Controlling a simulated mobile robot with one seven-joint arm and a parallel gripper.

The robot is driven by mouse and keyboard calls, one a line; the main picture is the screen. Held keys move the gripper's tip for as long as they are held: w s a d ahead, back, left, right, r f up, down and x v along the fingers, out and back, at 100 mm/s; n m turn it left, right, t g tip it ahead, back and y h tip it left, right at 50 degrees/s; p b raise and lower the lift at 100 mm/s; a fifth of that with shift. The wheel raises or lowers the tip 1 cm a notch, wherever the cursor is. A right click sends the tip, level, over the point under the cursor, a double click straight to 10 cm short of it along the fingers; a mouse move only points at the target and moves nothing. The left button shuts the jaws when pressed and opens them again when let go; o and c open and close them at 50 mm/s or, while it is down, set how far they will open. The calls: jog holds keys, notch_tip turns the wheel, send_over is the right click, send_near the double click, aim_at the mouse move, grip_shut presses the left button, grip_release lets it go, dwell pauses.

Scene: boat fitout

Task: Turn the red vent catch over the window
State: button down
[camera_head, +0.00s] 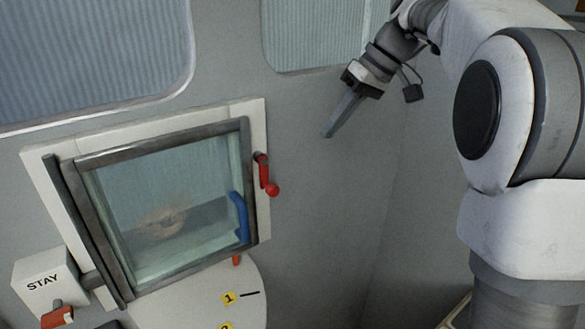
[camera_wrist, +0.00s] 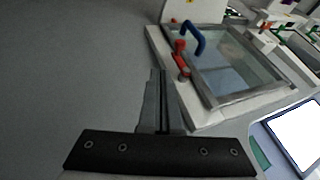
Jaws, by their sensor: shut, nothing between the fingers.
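The red vent catch (camera_head: 264,174) sits on the right side of the white window frame, beside the glass. Its lever hangs down from a pivot to a round red knob. In the wrist view the catch (camera_wrist: 181,62) lies along the near edge of the window, ahead and right of my fingertips. The hinged window (camera_head: 165,215) has a grey metal rim and a blue handle (camera_head: 239,217). My gripper (camera_head: 328,134) is shut and empty, above and right of the catch, apart from it. Its fingers also show in the wrist view (camera_wrist: 158,75).
A white box marked STAY (camera_head: 43,281) with a red lever stands at the lower left. A round white plate (camera_head: 240,300) with yellow number labels and a red pointer lies below the window. Larger panes are above. The grey wall between my gripper and the catch is clear.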

jog(key=shift+s, duration=0.1)
jog(key=s+a+r+x, duration=0.1)
jog(key=a+x, duration=0.1)
jog(key=x, duration=1)
jog(key=shift+s+a+f, duration=0.15)
jog(key=shift+s+f, duration=0.25)
jog(key=shift+s, duration=0.1)
jog(key=shift+f, duration=0.1)
